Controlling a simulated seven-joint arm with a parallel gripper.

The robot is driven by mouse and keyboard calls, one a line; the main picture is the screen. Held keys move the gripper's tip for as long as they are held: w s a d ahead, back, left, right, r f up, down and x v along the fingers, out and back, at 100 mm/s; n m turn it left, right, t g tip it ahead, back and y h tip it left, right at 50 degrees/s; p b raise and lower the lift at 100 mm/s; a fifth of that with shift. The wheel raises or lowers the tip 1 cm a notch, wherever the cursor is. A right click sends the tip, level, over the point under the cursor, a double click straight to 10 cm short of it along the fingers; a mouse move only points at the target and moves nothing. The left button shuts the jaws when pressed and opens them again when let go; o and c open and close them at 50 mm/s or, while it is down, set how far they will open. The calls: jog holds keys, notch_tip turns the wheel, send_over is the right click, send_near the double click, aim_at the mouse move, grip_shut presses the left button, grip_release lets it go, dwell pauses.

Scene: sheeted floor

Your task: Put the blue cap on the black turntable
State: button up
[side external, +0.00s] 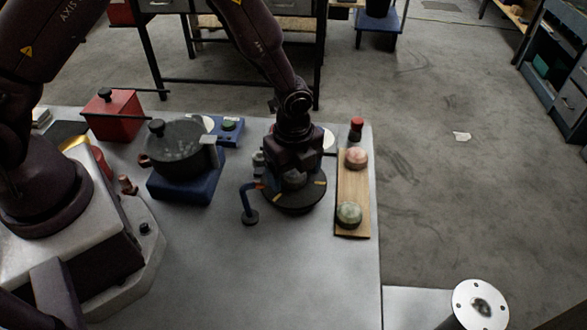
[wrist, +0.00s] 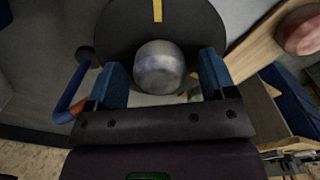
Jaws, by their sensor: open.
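The black turntable (side external: 293,205) is a dark disc with yellow-orange marks, below my gripper (side external: 290,182) in the side view. It also fills the upper middle of the wrist view (wrist: 195,25). A rounded grey-blue piece, which looks like the blue cap (wrist: 159,67), appears over the disc between the two blue fingers of my gripper (wrist: 163,70). The fingers are open, with visible gaps on both sides of the cap. In the side view the cap is mostly hidden by my gripper. Its exact contact with the turntable is hard to see.
A bent blue pipe (side external: 247,203) stands close left of the turntable. A wooden board (side external: 352,190) with a pinkish and a greenish round piece lies to the right. A pot (side external: 180,148) on a blue base and a red box (side external: 112,118) stand left. The front table area is clear.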

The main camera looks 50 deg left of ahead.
jog(key=s+a+r+n+t, duration=0.1)
jog(key=s+a+r+n, duration=0.15)
jog(key=r, duration=0.55)
jog(key=s+a+r+n+t, duration=0.1)
jog(key=s+r+n, duration=0.15)
jog(key=r, duration=0.65)
jog(key=s+a+r+n+t, duration=0.1)
jog(key=a+r+n, duration=0.15)
jog(key=r, duration=0.55)
jog(key=s+a+r+n+t, duration=0.1)
jog(key=s+r+n, duration=0.1)
jog(key=s+n, duration=0.3)
jog(key=s+a+r+n+t, duration=0.1)
jog(key=s+a+r+n, duration=0.1)
jog(key=s+n, duration=0.4)
jog(key=shift+s+a+r+n+t, duration=0.25)
jog(key=shift+r+n+t, duration=0.1)
jog(key=shift+r, duration=0.45)
